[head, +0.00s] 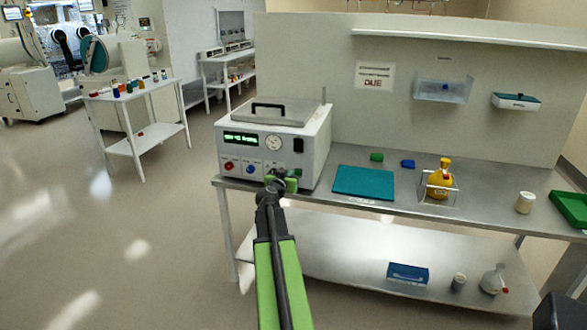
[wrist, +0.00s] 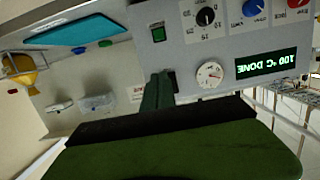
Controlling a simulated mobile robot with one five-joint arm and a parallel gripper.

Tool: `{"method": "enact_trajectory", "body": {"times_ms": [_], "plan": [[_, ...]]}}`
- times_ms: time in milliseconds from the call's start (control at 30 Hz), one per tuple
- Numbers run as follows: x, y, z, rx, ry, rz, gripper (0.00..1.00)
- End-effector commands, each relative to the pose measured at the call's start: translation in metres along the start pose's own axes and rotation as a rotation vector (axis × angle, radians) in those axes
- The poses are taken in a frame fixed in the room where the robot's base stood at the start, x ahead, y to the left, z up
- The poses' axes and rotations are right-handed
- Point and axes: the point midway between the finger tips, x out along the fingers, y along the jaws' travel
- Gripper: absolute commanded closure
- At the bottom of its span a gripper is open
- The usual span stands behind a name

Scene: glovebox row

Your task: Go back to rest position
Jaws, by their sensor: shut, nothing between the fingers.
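My gripper (head: 288,182) is at the end of my green and black arm, in front of the lower right of the white heating unit (head: 316,150). In the wrist view, which is upside down, my gripper (wrist: 158,88) shows as a narrow dark green finger pair, closed and empty, close to the unit's front panel (wrist: 222,30). I cannot tell whether the fingertips touch the panel. The green display (wrist: 266,65) reads 100 °C DONE.
The metal bench (head: 400,205) also holds a teal mat (head: 363,182), a yellow bottle (head: 440,178) in a clear holder, a white jar (head: 525,202) and a green tray (head: 572,207). A lower shelf (head: 340,262) lies beneath. Open floor (head: 130,240) lies to the left.

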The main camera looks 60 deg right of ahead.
Motion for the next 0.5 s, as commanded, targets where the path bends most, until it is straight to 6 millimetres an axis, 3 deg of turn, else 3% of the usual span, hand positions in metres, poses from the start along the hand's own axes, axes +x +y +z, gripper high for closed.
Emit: {"method": "enact_trajectory", "body": {"times_ms": [133,500], "plan": [[-0.0122,-0.0004,0.0051,0.000,0.000,-0.001,1.00],[-0.0129,-0.0012,0.0049,0.000,0.000,-0.001,1.00]]}}
